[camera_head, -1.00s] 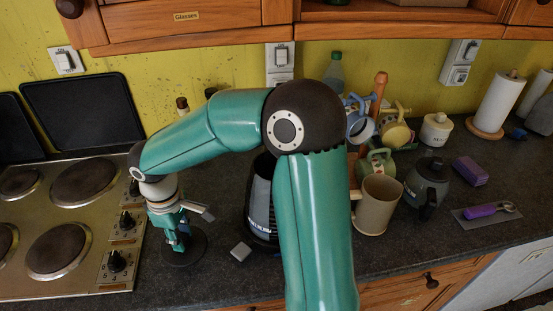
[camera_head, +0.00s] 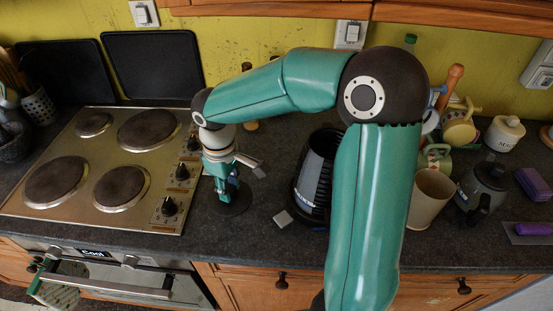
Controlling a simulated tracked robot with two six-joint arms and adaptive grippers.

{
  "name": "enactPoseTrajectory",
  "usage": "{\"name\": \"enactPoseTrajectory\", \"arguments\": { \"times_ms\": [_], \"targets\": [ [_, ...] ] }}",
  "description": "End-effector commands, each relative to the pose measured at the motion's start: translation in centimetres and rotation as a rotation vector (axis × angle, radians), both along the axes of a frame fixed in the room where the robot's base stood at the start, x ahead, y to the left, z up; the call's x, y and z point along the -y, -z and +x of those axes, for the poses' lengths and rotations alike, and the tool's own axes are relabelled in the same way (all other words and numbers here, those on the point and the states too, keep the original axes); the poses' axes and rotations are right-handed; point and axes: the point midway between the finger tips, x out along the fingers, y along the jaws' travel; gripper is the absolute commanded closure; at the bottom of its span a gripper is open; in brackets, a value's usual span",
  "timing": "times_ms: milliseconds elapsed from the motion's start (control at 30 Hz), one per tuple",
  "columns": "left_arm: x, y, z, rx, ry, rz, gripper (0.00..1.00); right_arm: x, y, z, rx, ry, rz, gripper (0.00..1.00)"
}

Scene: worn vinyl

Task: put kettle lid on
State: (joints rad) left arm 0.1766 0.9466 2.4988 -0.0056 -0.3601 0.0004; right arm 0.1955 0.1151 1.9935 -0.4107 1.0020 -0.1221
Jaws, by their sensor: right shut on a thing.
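The kettle (camera_head: 313,180) is dark, open-topped and upright on the dark counter. Its right side is hidden behind my right arm. The kettle lid (camera_head: 236,208) is a dark round disc to the left of the kettle, apart from it. My right gripper (camera_head: 226,190) points down over the lid and is shut on it. The lid lies flat at or near counter level; I cannot tell whether it touches. My left gripper is not in view.
A hob (camera_head: 100,165) is on the left. The counter's front edge is close.

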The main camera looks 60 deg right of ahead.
Motion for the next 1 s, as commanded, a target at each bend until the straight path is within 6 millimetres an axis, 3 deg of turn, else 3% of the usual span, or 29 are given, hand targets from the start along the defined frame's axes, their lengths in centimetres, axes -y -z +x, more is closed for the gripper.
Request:
{"name": "enactPoseTrajectory", "arguments": {
  "times_ms": [167,600,1000],
  "targets": [
    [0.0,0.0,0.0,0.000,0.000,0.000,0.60,-0.5,-0.1,1.3,0.000,-0.011,0.000,1.00],
    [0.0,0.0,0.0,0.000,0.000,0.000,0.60,-6.8,-0.6,11.2,0.000,-0.099,0.001,1.00],
    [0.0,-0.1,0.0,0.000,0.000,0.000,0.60,-11.6,-0.8,14.9,0.001,-0.169,0.001,1.00]
  ]
}}
